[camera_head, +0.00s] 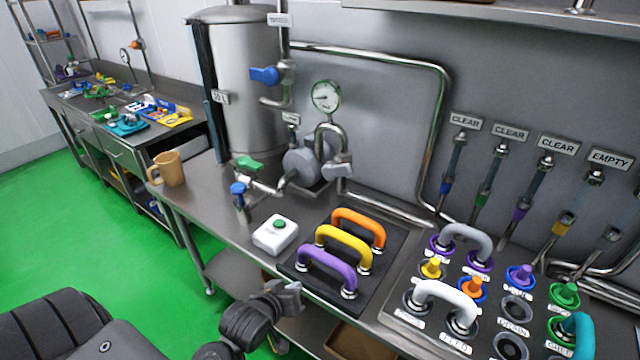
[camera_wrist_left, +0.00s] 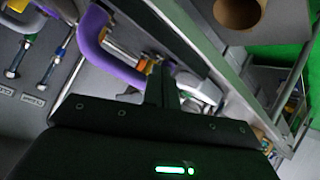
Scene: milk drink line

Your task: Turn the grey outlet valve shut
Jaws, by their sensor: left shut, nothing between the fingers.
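A grey valve lever (camera_head: 338,168) sits on the pipe at the right of the pump (camera_head: 303,166), below the gauge. It is small here, so I cannot tell its exact turn position. My left gripper (camera_head: 292,294) is shut and empty at the front edge of the bench, well in front of the valve and close to the purple handle (camera_head: 328,268). In the left wrist view my closed fingers (camera_wrist_left: 162,75) point beside the purple handle (camera_wrist_left: 93,35). The grey valve is not identifiable in that view. My right gripper is not in view.
Yellow (camera_head: 345,247) and orange (camera_head: 360,226) handles stand behind the purple one. A white box with a green button (camera_head: 276,236) stands left of them. Green (camera_head: 248,163) and blue (camera_head: 238,190) valves are left of the pump. Several coloured couplings fill the right panel.

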